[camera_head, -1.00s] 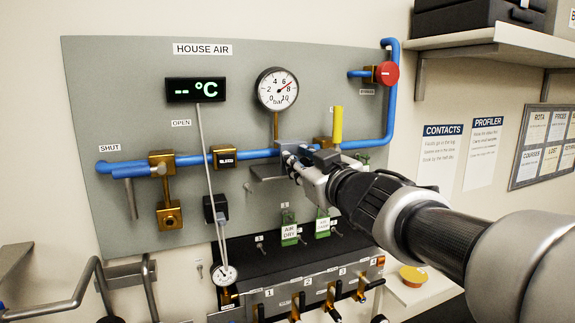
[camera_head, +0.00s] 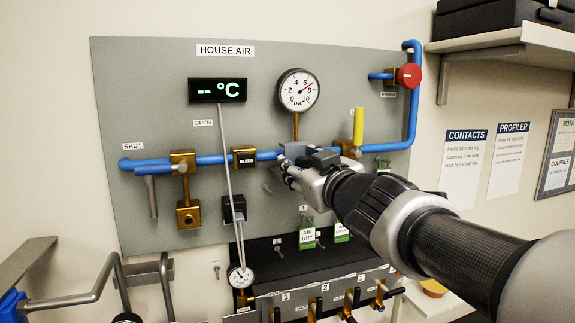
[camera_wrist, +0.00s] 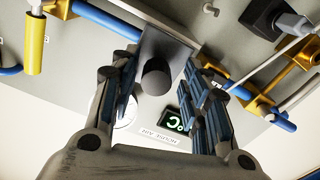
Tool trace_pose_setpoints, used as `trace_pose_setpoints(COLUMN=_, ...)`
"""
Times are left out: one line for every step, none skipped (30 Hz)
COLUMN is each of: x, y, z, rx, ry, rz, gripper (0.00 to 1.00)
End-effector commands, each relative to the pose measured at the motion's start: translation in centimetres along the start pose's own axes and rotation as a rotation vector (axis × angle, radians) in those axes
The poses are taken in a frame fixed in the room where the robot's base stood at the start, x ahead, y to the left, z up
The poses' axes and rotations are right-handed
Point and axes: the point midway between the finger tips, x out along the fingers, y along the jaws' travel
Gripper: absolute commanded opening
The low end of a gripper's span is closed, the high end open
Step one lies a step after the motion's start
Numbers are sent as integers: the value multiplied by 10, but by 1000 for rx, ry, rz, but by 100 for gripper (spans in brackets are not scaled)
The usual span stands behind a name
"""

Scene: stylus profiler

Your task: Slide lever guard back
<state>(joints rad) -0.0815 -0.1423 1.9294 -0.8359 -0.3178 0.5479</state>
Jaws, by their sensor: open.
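My gripper (camera_head: 288,166) is at the wall panel, just below the blue pipe and right of the BLEED block. In the wrist view, my open gripper (camera_wrist: 160,95) has one finger on each side of a dark round knob (camera_wrist: 157,77). The knob stands out from a grey metal plate (camera_wrist: 165,48), which looks like the lever guard. I see a gap beside the knob and cannot tell whether either finger touches it. In the head view my gripper hides most of the plate.
A yellow handle (camera_head: 359,126) stands right of my gripper. A pressure gauge (camera_head: 298,90) and a temperature display (camera_head: 217,90) are above. Green tags (camera_head: 307,238) and a row of valves lie below.

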Motion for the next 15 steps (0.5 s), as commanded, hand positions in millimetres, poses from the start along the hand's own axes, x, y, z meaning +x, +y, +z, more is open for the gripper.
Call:
trace_pose_setpoints(x=0, y=0, z=0, rx=0, ry=0, rz=0, gripper=42)
trace_pose_setpoints(x=0, y=0, z=0, rx=0, ry=-1, rz=1, gripper=42)
trace_pose_setpoints(x=0, y=0, z=0, rx=0, ry=-1, rz=1, gripper=42)
trace_pose_setpoints(x=0, y=0, z=0, rx=0, ry=-1, rz=1, gripper=42)
trace_pose_setpoints(x=0, y=0, z=0, rx=0, ry=-1, rz=1, gripper=42)
trace_pose_setpoints(x=-2, y=0, z=0, rx=0, ry=-1, rz=1, gripper=42)
trace_pose_setpoints(x=-3, y=1, z=0, rx=-1, ry=-1, rz=1, gripper=42)
trace_pose_setpoints(x=-5, y=1, z=0, rx=-1, ry=-1, rz=1, gripper=42)
trace_pose_setpoints(x=-9, y=1, z=0, rx=-1, ry=0, rz=2, gripper=42)
trace_pose_setpoints(x=-14, y=1, z=-1, rx=0, ry=1, rz=2, gripper=42)
trace_pose_setpoints(x=-18, y=1, z=-1, rx=-1, ry=1, rz=3, gripper=42)
trace_pose_setpoints(x=-26, y=1, z=-1, rx=-2, ry=1, rz=3, gripper=42)
trace_pose_setpoints(x=-32, y=2, z=-1, rx=-1, ry=1, rz=4, gripper=42)
trace_pose_setpoints(x=-39, y=2, z=-1, rx=-3, ry=2, rz=4, gripper=42)
trace_pose_setpoints(x=-48, y=2, z=-1, rx=-2, ry=1, rz=4, gripper=42)
